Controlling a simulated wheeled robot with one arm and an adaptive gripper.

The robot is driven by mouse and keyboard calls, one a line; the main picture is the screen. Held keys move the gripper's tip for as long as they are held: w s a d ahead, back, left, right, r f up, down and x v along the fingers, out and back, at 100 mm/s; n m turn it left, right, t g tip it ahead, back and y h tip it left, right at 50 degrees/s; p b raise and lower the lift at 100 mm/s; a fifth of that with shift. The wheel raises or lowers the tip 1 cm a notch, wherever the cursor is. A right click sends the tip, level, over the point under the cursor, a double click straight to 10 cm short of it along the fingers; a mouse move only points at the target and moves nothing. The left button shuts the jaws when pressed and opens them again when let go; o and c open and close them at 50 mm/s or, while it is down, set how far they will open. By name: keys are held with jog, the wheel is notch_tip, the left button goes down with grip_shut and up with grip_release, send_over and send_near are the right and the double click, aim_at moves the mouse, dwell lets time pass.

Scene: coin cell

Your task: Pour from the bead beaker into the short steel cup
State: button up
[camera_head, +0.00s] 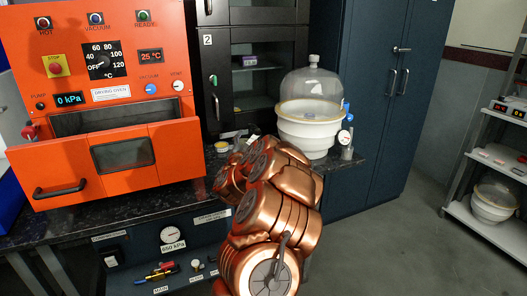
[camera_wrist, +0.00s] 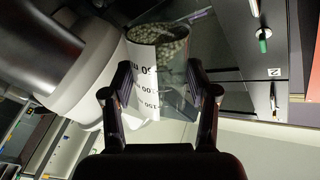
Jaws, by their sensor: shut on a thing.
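In the wrist view the bead beaker (camera_wrist: 142,62) is clear with a white printed scale, and grey-green beads show at its upper end in the picture. My gripper (camera_wrist: 160,78) is shut on it, with one dark finger on each side. The picture seems turned over, as the lettering is upside down, so the beads appear to lie at the beaker's base. In the head view my copper-coloured arm hides most of the gripper and beaker. I cannot make out the short steel cup in either view; it may be behind my arm.
The orange drying oven (camera_head: 175,135) stands at left on the dark bench (camera_head: 100,215), its front pulled open. A glass-domed white desiccator (camera_head: 307,125) stands right of my arm; its white body is close in the wrist view (camera_wrist: 85,75). A small yellow-rimmed item (camera_head: 222,147) lies behind my arm.

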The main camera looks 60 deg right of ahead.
jog(key=shift+w+a+r+n+p, duration=0.15)
jog(key=shift+w+r+n+p, duration=0.45)
jog(key=shift+n+p, duration=0.45)
jog(key=shift+w+a+f+n+y+p, duration=0.1)
jog(key=shift+w+f+n+y+p, duration=0.45)
jog(key=shift+p, duration=0.65)
jog(key=n+p, duration=0.1)
jog(key=w+r+n+p, duration=0.1)
jog(key=p, duration=0.1)
jog(key=shift+a+r+p, duration=0.15)
jog(key=shift+r+p, duration=0.1)
jog(key=shift+p, duration=0.05)
jog(key=n+p, duration=0.2)
jog(key=shift+w+f+p, duration=0.2)
jog(key=shift+w+p, duration=0.2)
jog(key=shift+a+f, duration=0.1)
jog(key=shift+r+p, duration=1.2)
jog(key=shift+r, duration=1.8)
jog(key=shift+f, duration=0.1)
